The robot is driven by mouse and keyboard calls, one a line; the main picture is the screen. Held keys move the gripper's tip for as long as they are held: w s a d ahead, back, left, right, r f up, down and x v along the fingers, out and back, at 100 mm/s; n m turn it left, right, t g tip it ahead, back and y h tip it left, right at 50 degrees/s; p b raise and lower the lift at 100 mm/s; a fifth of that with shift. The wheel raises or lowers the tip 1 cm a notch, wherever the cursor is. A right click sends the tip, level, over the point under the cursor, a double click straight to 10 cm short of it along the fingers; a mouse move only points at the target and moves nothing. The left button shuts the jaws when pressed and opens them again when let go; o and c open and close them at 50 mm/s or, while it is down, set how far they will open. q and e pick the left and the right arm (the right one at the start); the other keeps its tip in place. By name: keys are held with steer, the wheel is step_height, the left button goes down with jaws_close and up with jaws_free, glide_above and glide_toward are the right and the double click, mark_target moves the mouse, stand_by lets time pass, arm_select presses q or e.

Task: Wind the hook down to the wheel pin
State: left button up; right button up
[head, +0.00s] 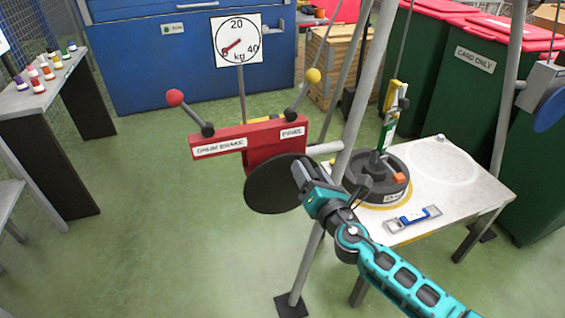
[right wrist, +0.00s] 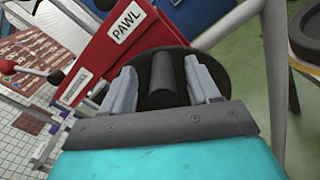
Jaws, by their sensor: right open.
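My right gripper (head: 303,172) is at the black disc (head: 270,185) on the red winch (head: 265,140). In the right wrist view its two fingers (right wrist: 168,85) stand apart, one on each side of a dark cylindrical grip (right wrist: 163,72) on the disc. I cannot tell whether they touch it. A dark weight wheel (head: 365,188) lies on the white table, with an upright pin (head: 376,158) at its middle. A yellow and grey hook block (head: 393,97) hangs on a line above the wheel, beside a green and white upright strip (head: 386,133). The hook's tip is unclear. My left gripper is out of view.
The winch has a red-knobbed drum brake lever (head: 190,112) and a yellow-knobbed pawl lever (head: 303,92). A kg dial (head: 238,40) stands behind, its needle near zero. Grey poles (head: 357,100) rise by the white table (head: 447,205), which also bears a spirit level (head: 412,218).

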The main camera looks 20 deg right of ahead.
steer(key=shift+s+f, duration=0.1)
steer(key=shift+s+f, duration=0.1)
steer(key=shift+s, duration=0.75)
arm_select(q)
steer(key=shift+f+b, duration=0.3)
arm_select(e)
steer(key=s, duration=0.6)
steer(key=shift+s+d, duration=0.1)
steer(key=shift+s, duration=0.05)
